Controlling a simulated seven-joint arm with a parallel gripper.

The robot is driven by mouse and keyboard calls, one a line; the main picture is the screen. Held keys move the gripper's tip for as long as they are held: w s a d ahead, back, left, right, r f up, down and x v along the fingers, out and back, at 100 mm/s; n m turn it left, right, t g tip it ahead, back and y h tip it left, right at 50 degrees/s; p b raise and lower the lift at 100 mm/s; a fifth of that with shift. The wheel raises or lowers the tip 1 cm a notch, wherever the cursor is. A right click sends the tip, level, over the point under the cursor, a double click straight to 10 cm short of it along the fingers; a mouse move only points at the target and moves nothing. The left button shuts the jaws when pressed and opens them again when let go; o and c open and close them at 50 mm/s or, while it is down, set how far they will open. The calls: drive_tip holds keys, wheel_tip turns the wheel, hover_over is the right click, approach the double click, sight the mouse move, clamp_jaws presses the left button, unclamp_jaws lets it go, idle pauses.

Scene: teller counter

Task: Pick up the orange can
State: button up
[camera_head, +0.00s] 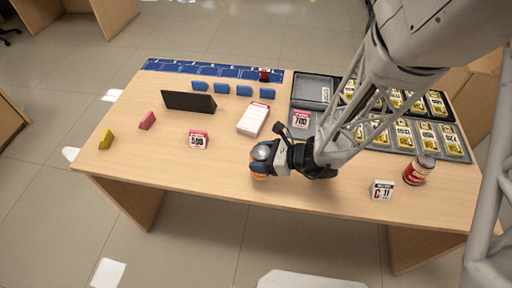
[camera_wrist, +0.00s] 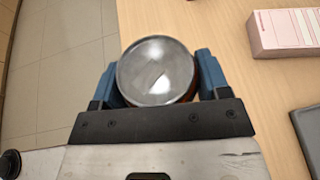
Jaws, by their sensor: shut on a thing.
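The orange can (camera_head: 259,178) is at the front middle of the wooden counter, mostly hidden by my gripper in the head view. My gripper (camera_head: 262,165) is shut on it from above. In the wrist view, the can's round silver lid (camera_wrist: 157,71) sits between the two blue fingers of my gripper (camera_wrist: 156,82), with a thin strip of orange-brown side showing at its right edge. I cannot tell whether the can touches the counter or is slightly raised.
A red can (camera_head: 418,170) and a C 11 card (camera_head: 382,190) stand at the right. A white-and-pink stack (camera_head: 253,119) and a 500 card (camera_head: 198,139) lie behind and left. A black panel (camera_head: 189,101) and trays of yellow-labelled items (camera_head: 456,148) are farther back. The front left counter is clear.

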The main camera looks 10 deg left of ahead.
drive_tip(key=s+d+r, duration=0.1)
drive_tip(key=s+d, duration=0.4)
drive_tip(key=s, duration=0.4)
drive_tip(key=shift+d, duration=0.2)
